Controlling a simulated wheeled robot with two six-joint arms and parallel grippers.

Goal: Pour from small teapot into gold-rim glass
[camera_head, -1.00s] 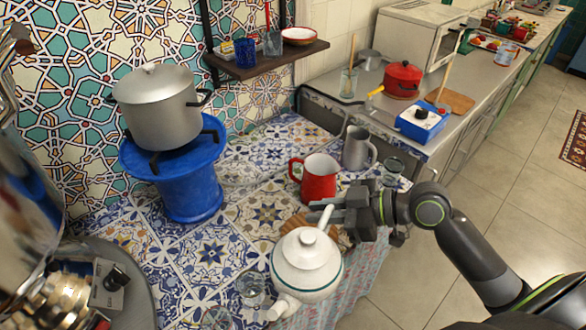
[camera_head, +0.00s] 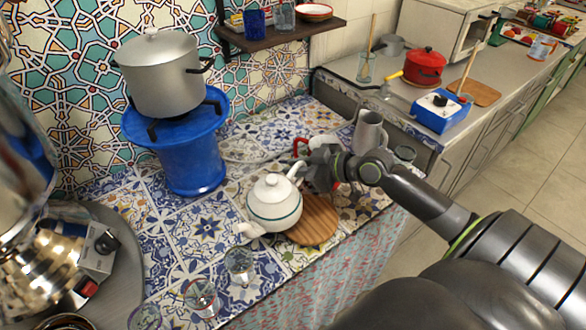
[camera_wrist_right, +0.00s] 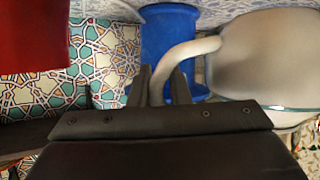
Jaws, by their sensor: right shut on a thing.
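A small white teapot (camera_head: 273,207) with a dark green band and a lid is in the middle of the head view. My right gripper (camera_head: 304,172) is shut on its handle, which shows between the fingers in the wrist view (camera_wrist_right: 183,58). The spout points to the lower left, towards a clear glass (camera_head: 240,266). A second glass (camera_head: 202,298) with reddish marks stands in front of it, and a third (camera_head: 145,318) is at the bottom edge. I cannot tell which has the gold rim. No pouring stream shows. My left gripper is not in view.
A round wooden board (camera_head: 316,222) lies right of the teapot. A blue stand (camera_head: 190,160) bears a grey pot (camera_head: 162,80). A shiny samovar (camera_head: 25,200) stands at far left. A red mug (camera_head: 301,146) is partly behind my gripper; a grey jug (camera_head: 369,131) stands beyond.

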